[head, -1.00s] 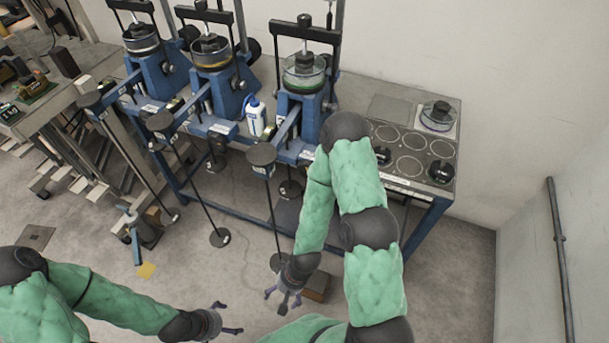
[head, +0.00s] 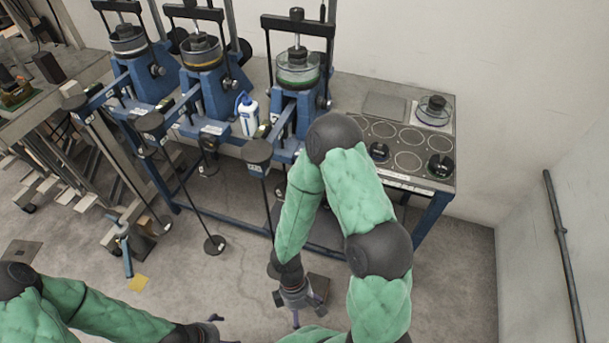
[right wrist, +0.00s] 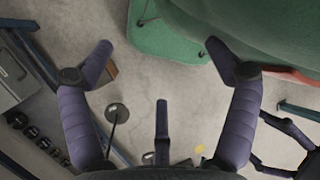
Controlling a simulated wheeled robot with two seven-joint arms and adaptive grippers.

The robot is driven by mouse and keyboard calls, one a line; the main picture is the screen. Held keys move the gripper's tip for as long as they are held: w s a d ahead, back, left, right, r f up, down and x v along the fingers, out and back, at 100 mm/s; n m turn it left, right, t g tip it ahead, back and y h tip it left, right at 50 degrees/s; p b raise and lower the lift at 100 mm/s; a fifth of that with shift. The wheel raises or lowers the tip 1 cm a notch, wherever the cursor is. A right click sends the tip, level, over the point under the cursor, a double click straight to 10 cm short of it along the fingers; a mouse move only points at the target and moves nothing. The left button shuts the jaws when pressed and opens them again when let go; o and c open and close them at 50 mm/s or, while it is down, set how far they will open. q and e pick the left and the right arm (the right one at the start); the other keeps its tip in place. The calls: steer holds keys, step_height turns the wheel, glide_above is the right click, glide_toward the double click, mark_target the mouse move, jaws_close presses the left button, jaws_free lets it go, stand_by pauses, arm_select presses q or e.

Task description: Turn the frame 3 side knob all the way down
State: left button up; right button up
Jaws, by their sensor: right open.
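Three blue lever frames stand along the bench; their numbers are too small to read. The rightmost frame (head: 297,95) has a clear dish with a green ring. A small dark knob (head: 323,103) shows on its right side; its turn position cannot be told. My right arm covers the bench just in front of this frame. My right gripper (head: 298,306) hangs low over the floor in front of the bench, well away from the knob. In the right wrist view it is open and empty (right wrist: 160,45). My left gripper (head: 218,330) is at the bottom edge, fingers apart, partly cut off.
A white bottle (head: 248,114) stands between the middle and right frames. The bench's right end holds a plate with round outlines (head: 408,160), black weights (head: 440,167) and another dish (head: 433,110). Lever arms and hanging rods jut out in front. A wall with a pipe (head: 563,250) is at right.

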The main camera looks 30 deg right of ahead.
steer(key=w+d+r+n+t+h+b, duration=0.25)
steer(key=w+d+n+h, duration=0.2)
steer(key=w+d, duration=0.25)
steer(key=w+d+r+n+t+h+b, duration=0.25)
steer(key=w+d+n+t+h, duration=0.2)
steer(key=w+d, duration=0.25)
steer(key=w+a+r+n+t+h+b, duration=0.1)
steer(key=w+r+t+h, duration=0.1)
steer(key=w+r+t, duration=0.5)
steer(key=w+a+r+n+t+h+b, duration=0.1)
steer(key=w+a+r+n+t+h, duration=0.15)
steer(key=w+r, duration=0.45)
steer(key=shift+m+h, duration=0.25)
steer(key=shift+m, duration=0.2)
steer(key=w+d, duration=0.1)
steer(key=d, duration=0.1)
steer(key=w+d+r, duration=0.1)
steer(key=d, duration=0.2)
steer(key=w+d, duration=0.1)
steer(key=d, duration=0.2)
steer(key=shift+w+r, duration=0.3)
steer(key=shift+r, duration=0.1)
steer(key=shift+w, duration=0.1)
steer(key=shift+c, duration=1.1)
steer(key=shift+d, duration=0.1)
steer(key=c, duration=1.4)
